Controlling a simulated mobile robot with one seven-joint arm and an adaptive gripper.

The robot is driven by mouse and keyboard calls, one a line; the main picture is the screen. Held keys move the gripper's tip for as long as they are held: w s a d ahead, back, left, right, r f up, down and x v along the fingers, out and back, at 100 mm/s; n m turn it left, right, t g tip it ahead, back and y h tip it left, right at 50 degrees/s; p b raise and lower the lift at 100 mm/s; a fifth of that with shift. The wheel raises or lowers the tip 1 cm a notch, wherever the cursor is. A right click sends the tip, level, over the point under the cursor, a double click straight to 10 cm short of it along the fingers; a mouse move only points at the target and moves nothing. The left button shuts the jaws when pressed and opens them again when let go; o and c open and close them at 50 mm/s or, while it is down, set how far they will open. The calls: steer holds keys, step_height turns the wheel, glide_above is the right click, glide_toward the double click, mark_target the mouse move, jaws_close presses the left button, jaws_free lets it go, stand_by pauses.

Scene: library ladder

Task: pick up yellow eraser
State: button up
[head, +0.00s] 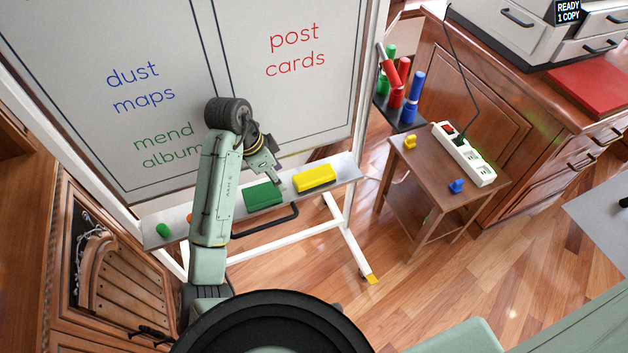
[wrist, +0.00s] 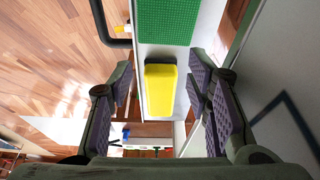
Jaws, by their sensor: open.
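The yellow eraser (head: 314,178) lies on the right part of the whiteboard's tray (head: 345,165), beside a green block (head: 264,194). My gripper (head: 275,177) is near the board, above the tray and by the green block, a little left of the eraser. In the wrist view the eraser (wrist: 160,90) lies ahead between the two open fingers of my gripper (wrist: 160,98), with nothing held. The green block (wrist: 167,20) has a studded-looking surface and lies beyond it. Exact height above the eraser is hard to tell.
The whiteboard (head: 295,80) with writing stands directly behind the tray. A green cylinder (head: 162,230) lies at the tray's left end. A small wooden table (head: 425,168) with a power strip (head: 464,153) stands right. Open wooden floor (head: 330,285) lies in front.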

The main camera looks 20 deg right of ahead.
steer(key=p, duration=0.2)
glide_above(313, 175)
steer(key=a, duration=0.2)
steer(key=shift+d, duration=0.2)
steer(key=b+x, duration=0.4)
steer(key=x, duration=0.1)
steer(key=shift+f, duration=0.1)
steer(key=shift+c, duration=0.2)
steer(key=c, duration=0.8)
steer(key=shift+o, duration=0.2)
